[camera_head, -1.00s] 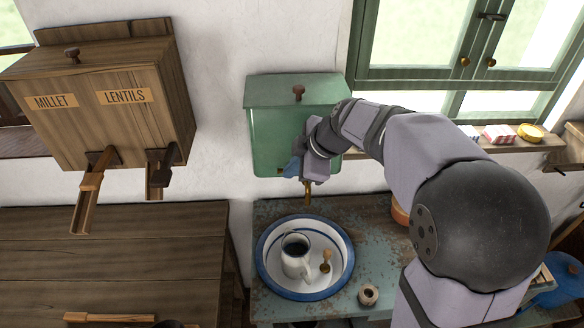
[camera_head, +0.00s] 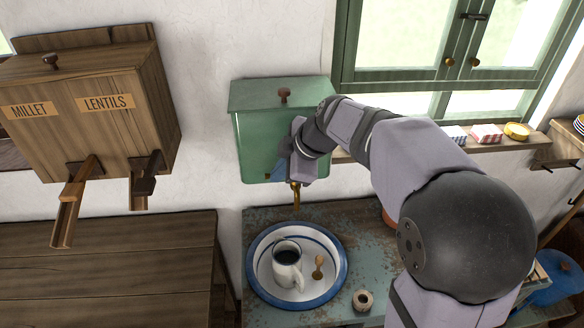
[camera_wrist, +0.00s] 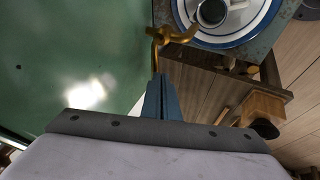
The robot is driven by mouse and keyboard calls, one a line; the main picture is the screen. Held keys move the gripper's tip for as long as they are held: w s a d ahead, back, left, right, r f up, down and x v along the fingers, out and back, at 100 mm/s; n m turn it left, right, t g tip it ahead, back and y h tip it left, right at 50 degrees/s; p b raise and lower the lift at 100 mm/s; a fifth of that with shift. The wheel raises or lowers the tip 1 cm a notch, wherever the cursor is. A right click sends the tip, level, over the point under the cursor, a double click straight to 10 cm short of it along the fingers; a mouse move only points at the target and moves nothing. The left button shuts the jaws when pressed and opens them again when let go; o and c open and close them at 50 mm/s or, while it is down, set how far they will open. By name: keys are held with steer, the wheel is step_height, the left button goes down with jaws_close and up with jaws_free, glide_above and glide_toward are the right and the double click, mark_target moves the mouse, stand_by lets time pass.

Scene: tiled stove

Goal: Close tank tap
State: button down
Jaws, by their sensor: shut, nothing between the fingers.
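The green tank (camera_head: 258,140) with a dark lid knob hangs on the wall. Its brass tap (camera_head: 295,198) points down over the basin, partly hidden by my arm in the head view. In the wrist view the brass tap (camera_wrist: 176,36) stands out from the tank's green face (camera_wrist: 85,50), with a curved end at its right. My gripper (camera_wrist: 160,84) has blue fingers, shut and empty, close to the tap's stem. Whether they touch the stem is unclear. In the head view the blue fingers (camera_head: 279,172) are at the tank's lower front, mostly hidden behind my wrist.
A white basin with a blue rim (camera_head: 255,290) stands below on a worn table. It holds a white mug (camera_head: 288,268) with dark contents and a small wooden spoon (camera_head: 318,267). A twine roll (camera_head: 363,300) is right. Wooden millet and lentil bins (camera_head: 85,110) hang left.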

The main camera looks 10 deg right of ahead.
steer(key=s+f+b+v, duration=0.1)
steer(key=b+v, duration=0.3)
steer(key=v, duration=0.8)
steer(key=shift+s+a, duration=0.3)
steer(key=shift+s, duration=0.65)
steer(key=shift+r, duration=0.1)
